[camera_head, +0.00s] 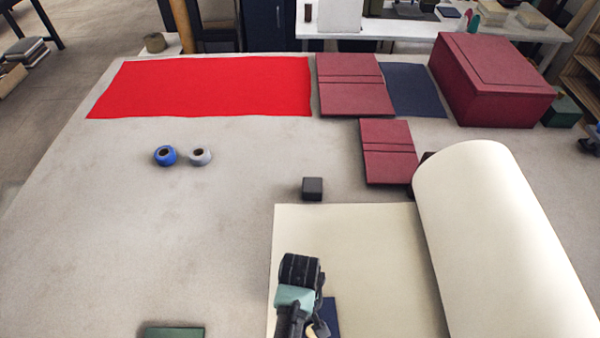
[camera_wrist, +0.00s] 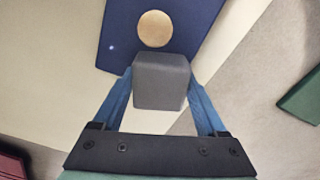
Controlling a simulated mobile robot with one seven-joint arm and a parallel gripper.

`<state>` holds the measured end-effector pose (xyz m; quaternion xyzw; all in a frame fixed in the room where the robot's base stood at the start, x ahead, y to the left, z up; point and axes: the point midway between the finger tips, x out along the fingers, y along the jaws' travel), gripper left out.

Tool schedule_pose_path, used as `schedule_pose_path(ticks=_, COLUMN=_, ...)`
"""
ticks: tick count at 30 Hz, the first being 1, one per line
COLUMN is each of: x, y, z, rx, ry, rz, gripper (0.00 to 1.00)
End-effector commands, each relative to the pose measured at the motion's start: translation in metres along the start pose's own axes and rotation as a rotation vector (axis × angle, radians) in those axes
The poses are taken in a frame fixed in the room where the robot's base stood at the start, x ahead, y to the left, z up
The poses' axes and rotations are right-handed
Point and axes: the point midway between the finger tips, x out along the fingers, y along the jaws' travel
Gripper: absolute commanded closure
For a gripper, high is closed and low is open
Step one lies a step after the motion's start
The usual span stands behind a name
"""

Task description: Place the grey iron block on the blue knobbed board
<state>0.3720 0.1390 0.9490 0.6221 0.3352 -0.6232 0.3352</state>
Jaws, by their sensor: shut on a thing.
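In the wrist view my gripper (camera_wrist: 161,92) is shut on a grey block (camera_wrist: 161,82), its blue fingers on either side. The blue board (camera_wrist: 195,22) is just beyond the block in that view, with a round tan knob (camera_wrist: 155,29) on it. The block overlaps the board's near edge in the picture; I cannot tell the height between them. In the head view the blue board (camera_head: 331,316) is mostly hidden behind my arm at the bottom, on the cream sheet. The held block is not clearly visible there.
A large cream roll (camera_head: 505,245) lies to the right on the cream sheet (camera_head: 385,250). Another dark block (camera_head: 313,189) sits beyond the sheet. A green book-like piece (camera_head: 174,332) lies at front left. Two tape rolls (camera_head: 165,156) lie farther back. The left table area is clear.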

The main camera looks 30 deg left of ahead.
Motion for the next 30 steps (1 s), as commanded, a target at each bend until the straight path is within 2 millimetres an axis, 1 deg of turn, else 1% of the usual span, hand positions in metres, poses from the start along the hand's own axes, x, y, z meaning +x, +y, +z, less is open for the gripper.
schedule_pose_path(ticks=8, x=-0.001, y=0.001, z=-0.002, rx=0.001, ry=0.006, rz=0.004, gripper=1.0)
schedule_pose_path(ticks=12, x=0.003, y=0.001, z=-0.002, rx=0.001, ry=0.005, rz=0.003, gripper=1.0)
schedule_pose_path(ticks=13, x=0.004, y=0.001, z=0.0, rx=0.001, ry=0.001, rz=0.001, gripper=0.2)
schedule_pose_path(ticks=16, x=0.004, y=0.0, z=0.0, rx=0.001, ry=0.001, rz=0.001, gripper=0.02)
schedule_pose_path(ticks=17, x=0.004, y=0.0, z=0.0, rx=0.001, ry=0.001, rz=0.001, gripper=0.0)
schedule_pose_path(ticks=24, x=0.002, y=0.0, z=0.0, rx=0.001, ry=0.001, rz=0.001, gripper=0.0)
schedule_pose_path(ticks=28, x=-0.007, y=0.001, z=-0.001, rx=0.001, ry=0.003, rz=0.002, gripper=0.0)
schedule_pose_path(ticks=30, x=-0.017, y=0.001, z=-0.001, rx=0.001, ry=0.004, rz=0.002, gripper=0.0)
